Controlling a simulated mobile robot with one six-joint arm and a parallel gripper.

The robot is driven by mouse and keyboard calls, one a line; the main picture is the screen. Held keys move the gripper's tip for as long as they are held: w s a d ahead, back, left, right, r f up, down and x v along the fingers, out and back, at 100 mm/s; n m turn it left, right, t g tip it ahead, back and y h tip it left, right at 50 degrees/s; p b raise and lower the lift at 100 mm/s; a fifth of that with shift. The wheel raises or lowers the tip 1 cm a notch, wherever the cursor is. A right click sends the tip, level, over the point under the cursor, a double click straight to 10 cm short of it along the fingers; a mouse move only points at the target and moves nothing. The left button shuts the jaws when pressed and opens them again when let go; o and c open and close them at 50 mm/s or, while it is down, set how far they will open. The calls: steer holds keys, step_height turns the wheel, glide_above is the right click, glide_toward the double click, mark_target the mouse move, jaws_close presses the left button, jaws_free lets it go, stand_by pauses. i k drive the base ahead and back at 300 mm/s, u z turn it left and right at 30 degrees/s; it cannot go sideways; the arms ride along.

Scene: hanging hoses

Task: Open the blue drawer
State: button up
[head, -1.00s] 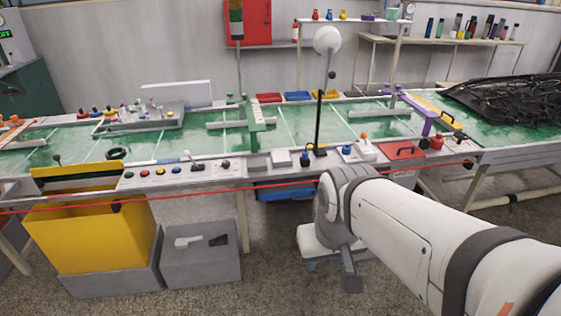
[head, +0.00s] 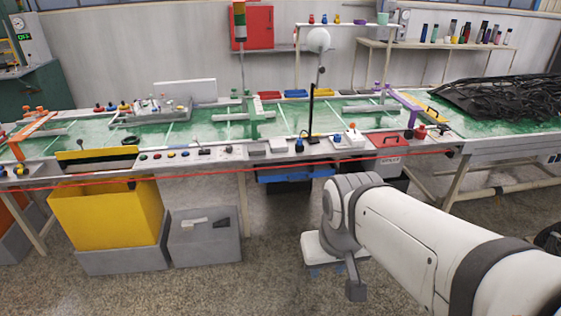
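The blue drawer (head: 290,177) is a wide, low blue front under the long bench, right of the grey box and left of my arm. I see no clear gap showing it pulled out, but its top lies in the shadow of the bench edge. My white arm comes in from the lower right and bends down in front of the bench, just right of the drawer. White and grey parts at the arm's far end hang low over the floor, apart from the drawer. I cannot make out the fingertips there or anything held.
The bench (head: 205,165) has buttons, a thin red cord along its front and a black post (head: 311,112) above the drawer. A yellow bin (head: 105,215) and a grey box (head: 205,240) stand to the left.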

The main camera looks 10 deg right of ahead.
mark_target(293, 174)
steer(key=z, duration=0.55)
steer(key=i, duration=1.75)
steer(key=u, duration=0.55)
